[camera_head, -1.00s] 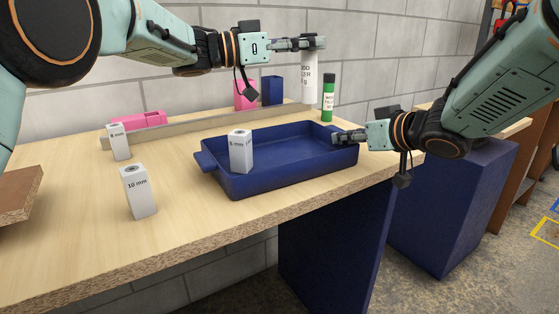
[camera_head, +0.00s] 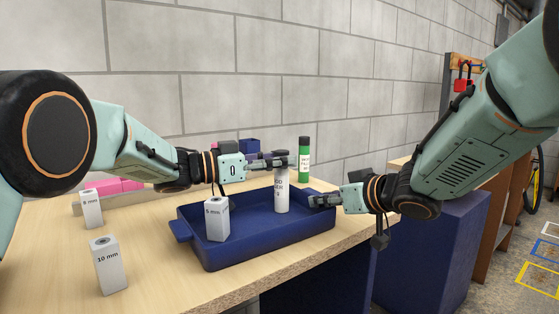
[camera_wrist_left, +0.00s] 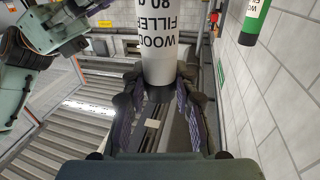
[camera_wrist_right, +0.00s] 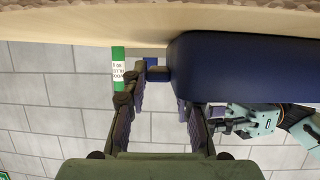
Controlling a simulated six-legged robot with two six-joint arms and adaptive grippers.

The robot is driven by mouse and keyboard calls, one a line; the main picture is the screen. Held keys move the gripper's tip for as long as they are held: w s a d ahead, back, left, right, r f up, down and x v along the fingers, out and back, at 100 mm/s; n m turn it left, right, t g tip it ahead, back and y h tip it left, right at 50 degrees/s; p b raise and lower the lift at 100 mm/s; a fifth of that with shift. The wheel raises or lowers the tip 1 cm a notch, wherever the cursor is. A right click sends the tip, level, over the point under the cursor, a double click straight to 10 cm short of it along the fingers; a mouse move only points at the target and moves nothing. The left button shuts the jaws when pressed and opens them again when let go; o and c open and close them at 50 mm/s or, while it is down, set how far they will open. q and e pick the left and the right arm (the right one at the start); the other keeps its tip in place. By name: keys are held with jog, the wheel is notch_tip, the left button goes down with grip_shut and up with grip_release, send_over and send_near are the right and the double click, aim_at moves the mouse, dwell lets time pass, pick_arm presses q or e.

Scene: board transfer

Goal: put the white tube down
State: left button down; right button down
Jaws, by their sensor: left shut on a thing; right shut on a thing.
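The white tube (camera_head: 282,195), lettered wood filler, is upright in my left gripper (camera_head: 284,159). The gripper is shut on it near its top. It fills the upper middle of the left wrist view (camera_wrist_left: 158,40). In the head view its lower end is within the blue tray (camera_head: 262,240); I cannot tell whether it touches the tray floor. My right gripper (camera_head: 318,201) is at the tray's right end. In the right wrist view its fingers (camera_wrist_right: 162,95) are around the tray's handle (camera_wrist_right: 158,73).
A grey 5 mm block (camera_head: 217,220) stands in the tray's left part. A 10 mm block (camera_head: 109,268) and another grey block (camera_head: 91,210) stand on the table (camera_head: 160,260) to the left. A green tube (camera_head: 304,160) stands behind the tray. Pink objects (camera_head: 112,187) lie at the back left.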

pick_arm(q)
jog(key=c, duration=1)
grip_release()
jog(key=shift+f, duration=0.1)
jog(key=shift+c, duration=0.2)
jog(key=v, duration=0.7)
jog(key=shift+a, duration=0.25)
jog(key=shift+s, duration=0.1)
pick_arm(e)
jog(key=c, duration=1)
grip_release()
